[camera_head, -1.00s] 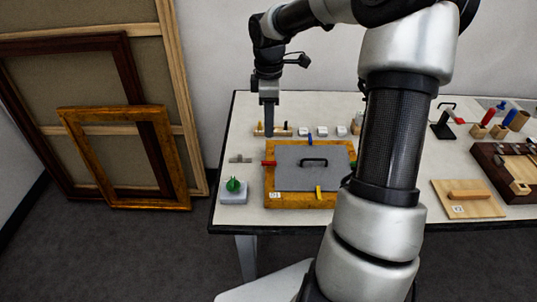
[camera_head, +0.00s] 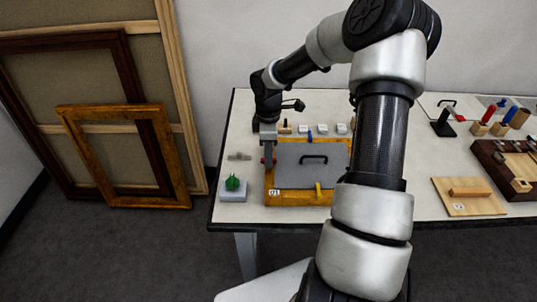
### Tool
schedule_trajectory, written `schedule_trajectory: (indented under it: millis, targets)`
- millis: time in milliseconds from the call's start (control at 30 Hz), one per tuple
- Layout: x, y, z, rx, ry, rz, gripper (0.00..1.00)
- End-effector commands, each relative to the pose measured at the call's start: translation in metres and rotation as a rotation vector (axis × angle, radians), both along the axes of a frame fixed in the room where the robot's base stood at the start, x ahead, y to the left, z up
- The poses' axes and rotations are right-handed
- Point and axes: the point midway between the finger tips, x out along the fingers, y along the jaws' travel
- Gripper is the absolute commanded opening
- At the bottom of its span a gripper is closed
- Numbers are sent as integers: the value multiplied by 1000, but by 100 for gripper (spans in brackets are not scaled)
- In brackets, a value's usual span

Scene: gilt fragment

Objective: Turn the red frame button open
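The gilt frame (camera_head: 285,200) lies flat on the table, with a grey panel (camera_head: 300,178) and black handle (camera_head: 313,159) inside it. The red frame button (camera_head: 263,161) is on the frame's left side, mostly hidden behind my gripper. A yellow button (camera_head: 318,189) is at the front edge and a blue one (camera_head: 310,135) at the back edge. My gripper (camera_head: 269,166) points down at the frame's left rail, at or just over the red button. Its fingers look close together in this side view, and I cannot tell whether they touch the button.
A green spiky object (camera_head: 232,183) on a grey block stands left of the frame. A small grey clamp-like piece (camera_head: 239,156) lies behind it. Several small white blocks line the back. A wooden board (camera_head: 467,196) and dark tray lie right.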

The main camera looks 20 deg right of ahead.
Motion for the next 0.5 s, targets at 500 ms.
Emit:
schedule_trajectory:
  millis: [500]
  targets:
    - [0, 0, 1, 0, -1, -7, 0]
